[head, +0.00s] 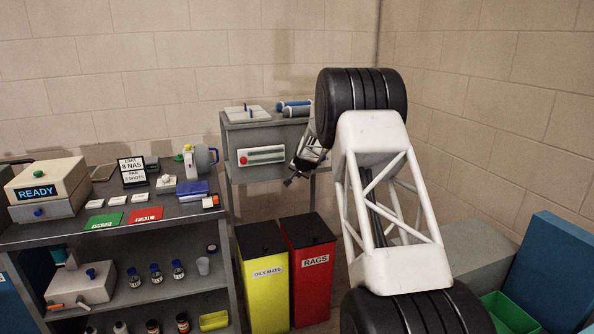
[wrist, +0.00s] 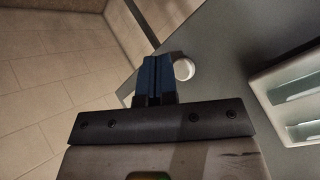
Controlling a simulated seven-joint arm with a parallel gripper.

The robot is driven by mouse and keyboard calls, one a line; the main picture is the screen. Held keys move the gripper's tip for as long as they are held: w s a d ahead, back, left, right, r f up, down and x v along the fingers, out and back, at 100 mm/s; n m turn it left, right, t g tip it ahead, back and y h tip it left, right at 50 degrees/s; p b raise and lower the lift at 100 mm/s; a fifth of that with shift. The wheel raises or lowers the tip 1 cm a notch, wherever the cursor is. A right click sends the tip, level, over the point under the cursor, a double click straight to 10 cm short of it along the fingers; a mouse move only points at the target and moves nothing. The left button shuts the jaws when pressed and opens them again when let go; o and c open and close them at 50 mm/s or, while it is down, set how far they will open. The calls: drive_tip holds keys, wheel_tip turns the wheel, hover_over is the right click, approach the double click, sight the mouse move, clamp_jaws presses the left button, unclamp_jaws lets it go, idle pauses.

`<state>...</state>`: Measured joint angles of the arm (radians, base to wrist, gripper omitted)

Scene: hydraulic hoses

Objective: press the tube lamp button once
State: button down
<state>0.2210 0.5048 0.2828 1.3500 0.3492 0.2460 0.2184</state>
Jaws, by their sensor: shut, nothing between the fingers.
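The tube lamp (head: 262,155) is a pale, long panel with green strips on the grey cabinet's front; a red round spot (head: 243,160) shows at its left end. In the wrist view, part of the lamp (wrist: 258,82) shows at the right edge. A white round disc (wrist: 184,68) sits on the grey face, apart from the lamp frame; I cannot tell whether it is the lamp button. My gripper (head: 290,181) is right of the lamp in the head view. Its blue-black fingers (wrist: 155,62) are shut and empty, close beside the disc; contact is unclear.
The grey cabinet (head: 226,180) carries a white item and blue and grey rolls on top. A yellow bin (head: 262,302) and a red bin (head: 310,290) stand below. A crowded bench (head: 60,236) is at left. My arm fills the right middle.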

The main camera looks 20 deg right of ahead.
drive_tip(key=shift+s, duration=2.15)
drive_tip(key=s+a+r+n+g+y, duration=0.15)
drive_tip(key=s+a+r, duration=0.45)
drive_tip(key=s, duration=0.6)
drive_tip(key=s+a+r+n+g, duration=0.15)
drive_tip(key=s+a+r, duration=0.4)
drive_tip(key=s, duration=0.65)
drive_tip(key=s+a+r+n, duration=0.2)
drive_tip(key=s+a+r, duration=0.45)
drive_tip(key=s, duration=0.55)
drive_tip(key=s+a+f+n+g, duration=0.1)
drive_tip(key=s+a+f, duration=0.1)
drive_tip(key=s, duration=1.7)
drive_tip(key=s+a+f+n+g, duration=0.2)
drive_tip(key=s, duration=1.8)
drive_tip(key=shift+a+f+h, duration=0.2)
drive_tip(key=shift+a+h, duration=0.1)
drive_tip(key=shift+h, duration=0.05)
